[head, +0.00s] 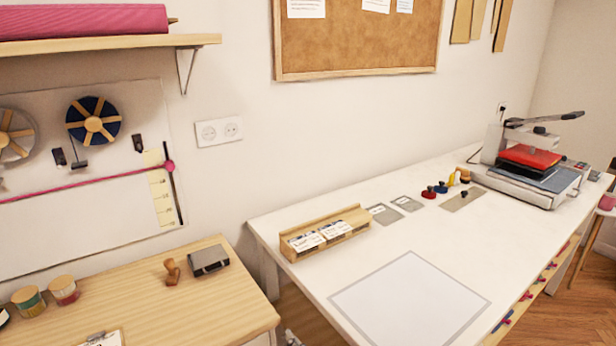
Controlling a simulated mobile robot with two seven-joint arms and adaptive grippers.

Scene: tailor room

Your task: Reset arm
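The task names no object. Neither of my grippers can be made out in the head view. A small grey and dark piece (291,339) shows at the bottom edge, in the gap between the two tables. It is too small and cut off to tell what it is.
A white table (290,220) bears a wooden card holder (325,234), a framed pale square (410,302), small stamps and a heat press (530,165). A wooden table (130,285) at left bears a stamp (172,272), a dark box (208,260) and jars. A shelf (110,45) juts out above.

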